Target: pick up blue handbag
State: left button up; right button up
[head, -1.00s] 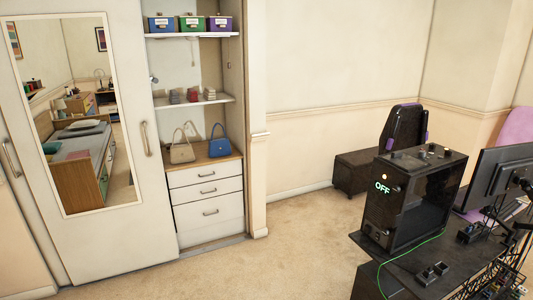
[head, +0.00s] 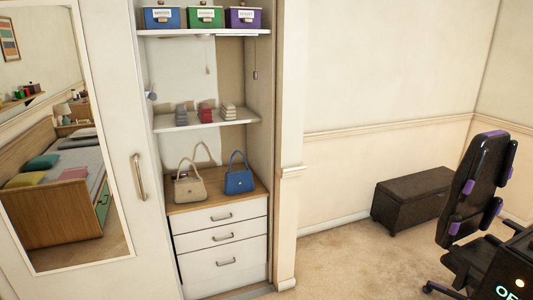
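The blue handbag (head: 239,182) stands upright on the wooden top of the drawer unit (head: 186,207) inside the open wardrobe, its handle arching up. A beige handbag (head: 189,189) stands just to its left, close beside it. The blue handbag is fully in view with nothing in front of it. Neither of my grippers shows in the head view.
A shelf (head: 165,126) with small folded stacks is above the bags. A mirrored sliding door (head: 120,230) is on the left, a wall edge (head: 288,180) on the right. A dark chest (head: 413,197) and office chair (head: 478,195) stand right. Carpet (head: 350,265) between is clear.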

aim_at(238, 181)
jog(key=i+l, duration=0.2)
jog(key=i, duration=0.3)
jog(key=i+l+u, duration=0.1)
jog(key=i, duration=0.45)
jog(key=i+l, duration=0.3)
jog(key=i, duration=0.2)
jog(key=i+l+u, duration=0.1)
jog(key=i+l, duration=0.15)
jog(key=i, duration=0.3)
